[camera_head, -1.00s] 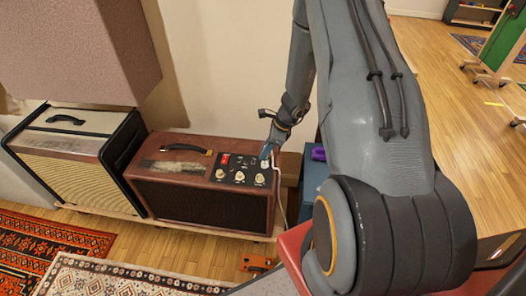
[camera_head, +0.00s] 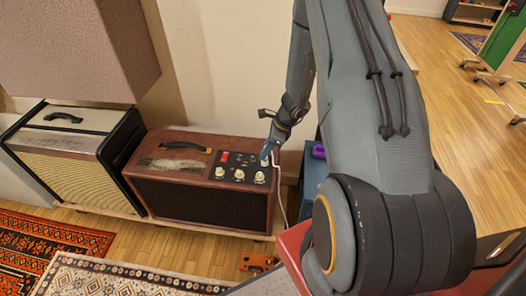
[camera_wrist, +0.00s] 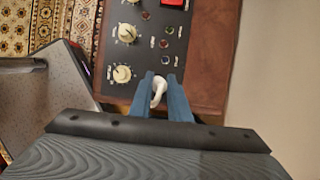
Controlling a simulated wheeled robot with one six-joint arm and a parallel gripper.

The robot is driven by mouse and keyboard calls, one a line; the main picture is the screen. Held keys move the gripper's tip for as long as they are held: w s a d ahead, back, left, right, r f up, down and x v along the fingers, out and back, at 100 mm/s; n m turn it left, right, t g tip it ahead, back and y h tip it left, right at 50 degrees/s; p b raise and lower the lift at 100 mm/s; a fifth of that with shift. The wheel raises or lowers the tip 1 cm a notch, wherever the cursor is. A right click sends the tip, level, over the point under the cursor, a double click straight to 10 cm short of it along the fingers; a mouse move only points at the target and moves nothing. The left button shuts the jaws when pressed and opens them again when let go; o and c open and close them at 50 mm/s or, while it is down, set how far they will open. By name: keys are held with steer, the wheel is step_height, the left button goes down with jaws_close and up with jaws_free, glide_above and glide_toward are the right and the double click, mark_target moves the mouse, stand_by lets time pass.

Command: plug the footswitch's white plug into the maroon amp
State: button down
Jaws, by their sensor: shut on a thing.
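The maroon amp (camera_head: 200,203) stands on a low wooden shelf, its black control panel (camera_head: 238,163) facing up with cream knobs and a red switch. My gripper (camera_head: 268,153) is at the right end of the panel. In the wrist view its blue fingers (camera_wrist: 167,92) are shut on the white plug (camera_wrist: 158,92). The plug's tip is hidden, so I cannot tell if it touches a jack. A white cable (camera_head: 282,195) hangs down beside the amp.
A black-and-cream amp (camera_head: 65,150) stands close on the left, with a big pinkish box (camera_head: 75,50) above it. A wall rises behind. A small orange box (camera_head: 258,263), perhaps the footswitch, lies on the floor. A blue box (camera_head: 312,180) is to the right.

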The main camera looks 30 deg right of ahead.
steer(key=shift+f+b, duration=0.55)
steer(key=shift+f, duration=0.15)
steer(key=c, duration=1.6)
jaws_free()
steer(key=shift+d+r, duration=0.1)
steer(key=shift+r, duration=0.15)
steer(key=v, duration=0.7)
steer(key=shift+s+r, duration=0.1)
steer(key=shift+r, duration=0.1)
